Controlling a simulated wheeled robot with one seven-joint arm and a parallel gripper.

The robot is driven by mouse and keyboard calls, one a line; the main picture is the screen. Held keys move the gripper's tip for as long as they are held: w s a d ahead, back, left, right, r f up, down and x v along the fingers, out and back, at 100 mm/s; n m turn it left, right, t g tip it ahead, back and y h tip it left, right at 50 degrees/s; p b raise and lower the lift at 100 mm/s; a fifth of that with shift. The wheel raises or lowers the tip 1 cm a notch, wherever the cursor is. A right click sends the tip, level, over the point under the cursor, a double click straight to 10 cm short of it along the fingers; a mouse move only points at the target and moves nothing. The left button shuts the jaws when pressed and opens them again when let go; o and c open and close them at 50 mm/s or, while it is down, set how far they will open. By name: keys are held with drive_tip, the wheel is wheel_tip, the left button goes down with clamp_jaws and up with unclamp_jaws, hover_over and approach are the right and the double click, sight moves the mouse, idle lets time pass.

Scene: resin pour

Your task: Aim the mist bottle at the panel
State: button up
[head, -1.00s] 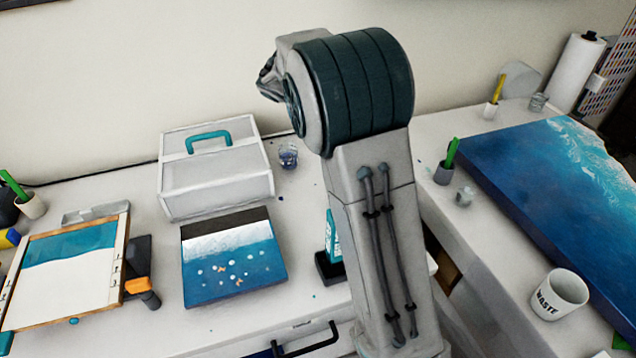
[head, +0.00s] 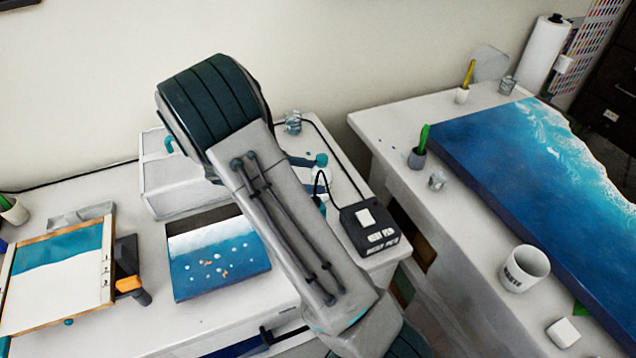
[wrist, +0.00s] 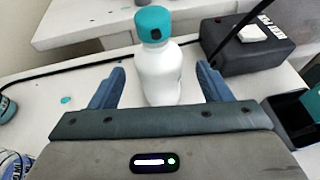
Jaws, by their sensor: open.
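The mist bottle (wrist: 160,75) is white with a teal head and stands upright on the bench in the wrist view. My gripper (wrist: 159,68) is open, with one finger on each side of the bottle and a gap showing at both sides. In the head view the bottle (head: 320,178) shows only partly beside my arm, which hides most of my gripper. A small blue and white sea panel (head: 218,265) lies on the bench left of my arm. A larger blue panel (head: 500,160) lies on the right bench. I cannot tell which panel is meant.
A black box (head: 369,230) with a cable sits right of the bottle. A white case (head: 165,185) stands behind my arm. A framed teal and white piece (head: 60,275) lies at the left. A waste cup (head: 525,268) stands on the right bench.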

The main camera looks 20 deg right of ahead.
sight(328, 177)
drive_tip(key=shift+p+x, duration=0.8)
drive_tip(key=shift+x, duration=1.9)
drive_tip(key=c, duration=1.2)
